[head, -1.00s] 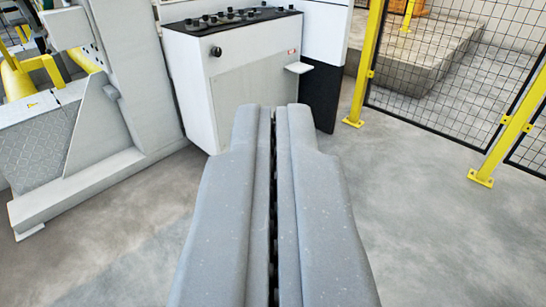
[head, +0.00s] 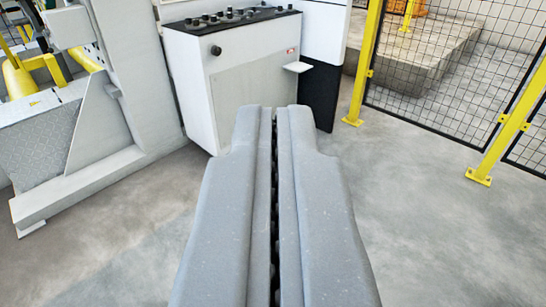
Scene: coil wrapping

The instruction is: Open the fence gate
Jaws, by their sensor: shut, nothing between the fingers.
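My gripper (head: 273,112) points forward in the lower middle of the head view. Its two grey fingers lie side by side with only a thin dark seam between them, and nothing is held. A fence of black mesh panels (head: 450,75) with yellow posts (head: 365,62) stands at the upper right, apart from my gripper. Another yellow post (head: 510,125) stands nearer at the right edge, with a further mesh panel (head: 532,145) beyond it. I cannot tell which panel is the gate, and no handle or latch can be made out.
A white control cabinet (head: 255,75) with black knobs on top stands just ahead of my fingertips. A grey machine frame (head: 100,165) fills the left. A concrete step (head: 425,55) lies behind the mesh. The grey floor (head: 410,215) at the right is clear.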

